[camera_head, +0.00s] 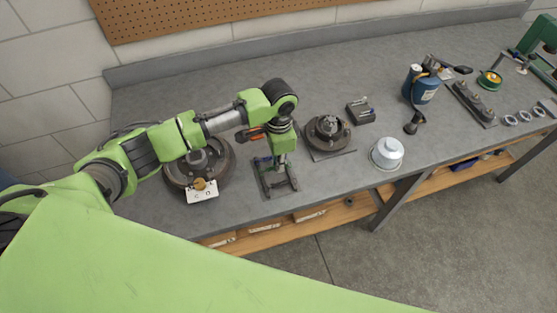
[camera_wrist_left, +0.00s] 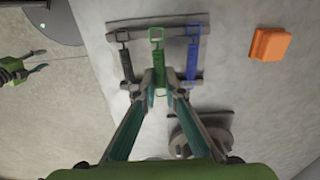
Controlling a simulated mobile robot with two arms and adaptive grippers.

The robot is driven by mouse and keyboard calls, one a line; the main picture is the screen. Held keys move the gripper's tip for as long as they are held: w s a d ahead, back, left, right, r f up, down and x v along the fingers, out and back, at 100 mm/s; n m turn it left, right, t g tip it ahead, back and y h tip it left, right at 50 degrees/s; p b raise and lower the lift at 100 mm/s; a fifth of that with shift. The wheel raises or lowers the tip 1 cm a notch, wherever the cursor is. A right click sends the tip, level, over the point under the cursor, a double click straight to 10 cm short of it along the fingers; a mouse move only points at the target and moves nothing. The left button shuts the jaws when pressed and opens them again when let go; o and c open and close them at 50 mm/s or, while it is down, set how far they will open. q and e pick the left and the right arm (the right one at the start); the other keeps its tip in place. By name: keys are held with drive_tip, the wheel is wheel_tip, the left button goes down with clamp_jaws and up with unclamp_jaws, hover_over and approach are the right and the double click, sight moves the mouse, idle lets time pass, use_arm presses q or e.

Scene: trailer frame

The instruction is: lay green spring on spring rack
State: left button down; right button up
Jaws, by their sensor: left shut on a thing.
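The spring rack (camera_wrist_left: 176,31) is a grey frame on the bench, below my left gripper in the left wrist view. It also shows in the head view (camera_head: 292,184), partly covered by the gripper. The green spring (camera_wrist_left: 157,50) lies lengthwise over the middle of the rack, its far loop at the far bar. My left gripper (camera_wrist_left: 160,88) is shut on its near end. I cannot tell whether the spring rests on the rack or is just above it. A black spring (camera_wrist_left: 126,62) is on its left and a blue spring (camera_wrist_left: 192,60) on its right.
A brake drum (camera_head: 183,180) with a white tag is left of the rack. A hub on a disc (camera_head: 327,133) is to the right. An orange block (camera_wrist_left: 270,44) lies beside the rack.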

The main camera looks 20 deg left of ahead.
use_arm(q)
drive_tip(key=shift+f, duration=0.3)
idle(0.5)
idle(0.4)
drive_tip(key=shift+f+p, duration=0.25)
drive_tip(key=shift+p, duration=0.15)
drive_tip(key=shift+f+p, duration=0.15)
drive_tip(key=shift+p, duration=0.55)
idle(0.9)
drive_tip(key=c, duration=2)
unclamp_jaws()
drive_tip(key=shift+c, duration=0.2)
drive_tip(key=c, duration=0.3)
